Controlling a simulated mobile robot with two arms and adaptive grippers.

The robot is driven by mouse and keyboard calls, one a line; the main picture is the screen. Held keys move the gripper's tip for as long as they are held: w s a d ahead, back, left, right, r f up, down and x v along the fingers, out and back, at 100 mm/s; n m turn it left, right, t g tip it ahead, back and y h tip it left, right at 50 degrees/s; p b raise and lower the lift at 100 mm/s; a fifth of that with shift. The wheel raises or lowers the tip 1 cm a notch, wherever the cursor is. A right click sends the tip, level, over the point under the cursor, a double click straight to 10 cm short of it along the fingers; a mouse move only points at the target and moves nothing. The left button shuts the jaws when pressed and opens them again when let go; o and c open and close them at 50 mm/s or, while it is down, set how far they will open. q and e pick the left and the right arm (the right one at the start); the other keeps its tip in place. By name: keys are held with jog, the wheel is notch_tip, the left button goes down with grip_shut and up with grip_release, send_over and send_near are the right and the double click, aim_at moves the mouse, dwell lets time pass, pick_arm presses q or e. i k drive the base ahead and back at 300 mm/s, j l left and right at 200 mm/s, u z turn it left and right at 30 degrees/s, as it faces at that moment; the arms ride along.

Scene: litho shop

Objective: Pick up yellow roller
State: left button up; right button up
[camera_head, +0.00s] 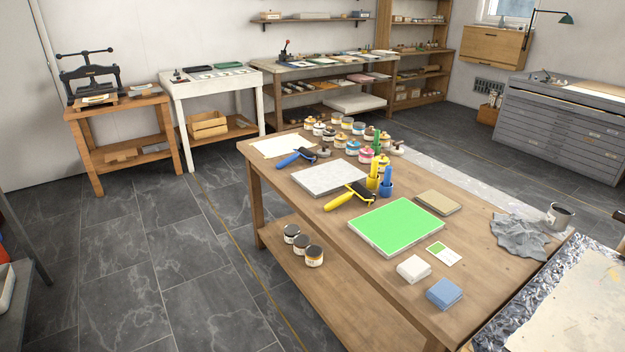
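The yellow roller (347,198) lies on the wooden table (300,208) in the head view. It has a yellow handle pointing to the left and a dark roller head at its right end. It lies between a grey stone slab (329,177) and a bright green slab (396,226). A similar roller with a blue handle (296,158) lies farther back on the same table. Neither of my grippers is in view.
Yellow and blue upright tubes (386,182) stand just right of the roller. Several ink jars (352,142) crowd the table's back. A crumpled grey cloth (519,236) and a can (558,215) are at the right. The tiled floor (165,250) left of the table is clear.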

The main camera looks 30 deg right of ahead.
aim_at(339, 201)
jog(key=i+z, duration=0.4)
jog(key=i, duration=0.2)
jog(key=i+j+z, duration=0.2)
jog(key=i+z, duration=0.2)
jog(key=i, duration=0.15)
